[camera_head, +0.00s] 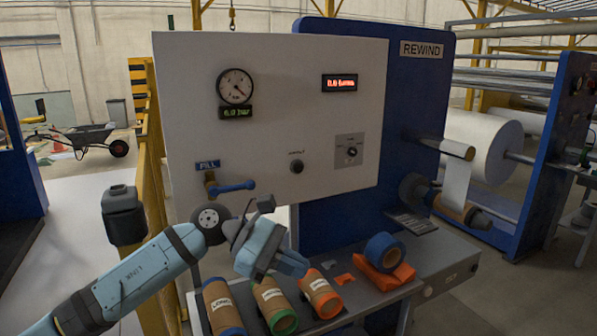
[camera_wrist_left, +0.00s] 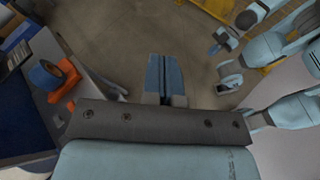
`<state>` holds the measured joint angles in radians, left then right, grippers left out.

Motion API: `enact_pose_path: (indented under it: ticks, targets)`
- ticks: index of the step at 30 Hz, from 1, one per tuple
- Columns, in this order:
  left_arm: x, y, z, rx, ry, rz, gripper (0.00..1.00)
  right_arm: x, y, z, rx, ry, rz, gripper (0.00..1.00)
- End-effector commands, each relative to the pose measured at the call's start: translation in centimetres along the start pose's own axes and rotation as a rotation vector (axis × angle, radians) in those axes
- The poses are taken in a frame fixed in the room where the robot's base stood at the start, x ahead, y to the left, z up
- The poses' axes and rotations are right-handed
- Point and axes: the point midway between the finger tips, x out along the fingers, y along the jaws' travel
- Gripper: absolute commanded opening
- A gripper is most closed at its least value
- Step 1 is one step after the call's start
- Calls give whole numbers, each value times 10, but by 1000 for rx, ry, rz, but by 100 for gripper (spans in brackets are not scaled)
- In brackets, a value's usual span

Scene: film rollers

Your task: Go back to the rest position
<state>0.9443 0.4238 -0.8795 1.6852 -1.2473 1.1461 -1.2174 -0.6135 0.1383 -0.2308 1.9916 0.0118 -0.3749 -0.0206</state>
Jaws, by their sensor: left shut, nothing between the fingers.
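My left arm reaches in from the left in the head view, and its gripper (camera_head: 290,263) hangs above the row of labelled rolls in front of the white panel. In the left wrist view the two blue fingers (camera_wrist_left: 164,75) lie together with nothing between them, over bare floor. My right gripper is out of the head view. Light blue arm parts of mine show at the right of the left wrist view, but I cannot make out the state of a right gripper there.
Several labelled rolls (camera_head: 271,304) lie on the bench (camera_head: 438,262). A blue tape roll (camera_head: 384,252) rests on an orange piece (camera_head: 399,276). The white panel (camera_head: 290,85) carries a gauge (camera_head: 235,87), knobs and a blue-handled valve (camera_head: 236,187). A yellow post (camera_head: 155,170) stands at left.

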Motion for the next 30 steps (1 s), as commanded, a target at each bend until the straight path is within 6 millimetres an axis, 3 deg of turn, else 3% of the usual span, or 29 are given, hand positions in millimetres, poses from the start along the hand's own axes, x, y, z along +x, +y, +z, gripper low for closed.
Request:
enact_pose_path:
  ticks: [1, 4, 11, 16, 19, 23, 25, 26, 30]
  targets:
    - [12, -9, 1, -119, -120, 35, 0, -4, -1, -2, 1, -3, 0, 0]
    - [23, -19, 4, -363, -348, 111, 0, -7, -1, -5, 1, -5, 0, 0]
    - [18, -40, -20, -988, -853, 258, 0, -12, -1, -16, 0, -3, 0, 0]
    - [2, -68, -70, -1477, -1219, 355, 0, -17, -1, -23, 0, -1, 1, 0]
    - [-5, -97, -108, -1765, -1438, 409, 0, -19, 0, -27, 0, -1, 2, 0]
    - [-11, -151, -162, -2129, -1730, 485, 0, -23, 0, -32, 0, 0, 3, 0]
    - [-10, -188, -190, -2318, -1895, 528, 0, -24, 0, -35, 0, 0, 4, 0]
    - [-9, -206, -202, 2385, 1960, -547, 0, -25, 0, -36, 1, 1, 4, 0]
    - [-2, -292, -241, 2011, 1711, -481, 0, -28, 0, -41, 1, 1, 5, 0]
